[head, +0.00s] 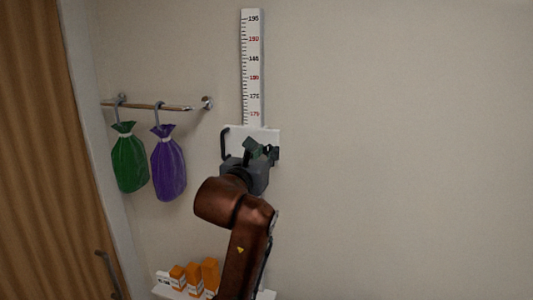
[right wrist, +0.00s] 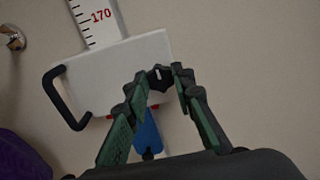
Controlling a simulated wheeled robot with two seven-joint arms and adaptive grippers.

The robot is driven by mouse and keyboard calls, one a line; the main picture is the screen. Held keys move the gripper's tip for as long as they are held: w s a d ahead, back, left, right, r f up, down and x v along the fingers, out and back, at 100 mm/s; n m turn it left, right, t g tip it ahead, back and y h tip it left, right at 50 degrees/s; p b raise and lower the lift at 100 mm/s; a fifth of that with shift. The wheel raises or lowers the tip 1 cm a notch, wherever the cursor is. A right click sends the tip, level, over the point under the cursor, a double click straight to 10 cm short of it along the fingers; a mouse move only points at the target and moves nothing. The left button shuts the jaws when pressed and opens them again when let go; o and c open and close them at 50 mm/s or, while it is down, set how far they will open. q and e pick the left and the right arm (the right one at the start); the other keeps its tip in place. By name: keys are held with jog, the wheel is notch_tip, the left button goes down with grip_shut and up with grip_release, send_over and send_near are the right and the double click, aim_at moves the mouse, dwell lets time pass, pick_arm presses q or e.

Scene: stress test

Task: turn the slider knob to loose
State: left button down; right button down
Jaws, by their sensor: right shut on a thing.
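The white slider block (head: 262,131) sits on a vertical white measuring scale (head: 252,70) on the wall. A black handle (right wrist: 64,98) sticks out from its left side. The dark slider knob (right wrist: 158,76), with a small white mark on its face, is on the block's right part in the right wrist view. My right gripper (right wrist: 160,84) has its fingertips on both sides of the knob and is shut on it. In the head view my right gripper (head: 262,150) covers the knob and the block's lower part. My left gripper is not in view.
A wall rail (head: 150,106) holds a green bag (head: 128,160) and a purple bag (head: 168,165) to the left. Orange boxes (head: 210,274) stand on a low shelf below. A blue part (right wrist: 148,130) shows below the knob. The wall at right is clear.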

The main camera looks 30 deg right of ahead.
jog(key=shift+r+n, duration=0.1)
jog(key=shift+n, duration=0.2)
jog(key=shift+a+n+p, duration=0.1)
jog(key=shift+n+p, duration=0.2)
jog(key=shift+n, duration=0.3)
jog(key=n+p, duration=0.1)
jog(key=n, duration=0.2)
jog(key=shift+r, duration=0.1)
jog(key=n+p, duration=0.1)
jog(key=n, duration=0.3)
jog(key=n+p, duration=0.2)
jog(key=n, duration=0.2)
jog(key=shift+w+n+p, duration=0.1)
jog(key=shift+n+p, duration=0.2)
jog(key=n+p, duration=0.1)
jog(key=n, duration=0.2)
jog(key=shift+p, duration=0.4)
jog(key=shift+f+n+p, duration=0.3)
jog(key=shift+n+p, duration=0.15)
jog(key=shift+n, duration=0.25)
jog(key=shift+a, duration=0.1)
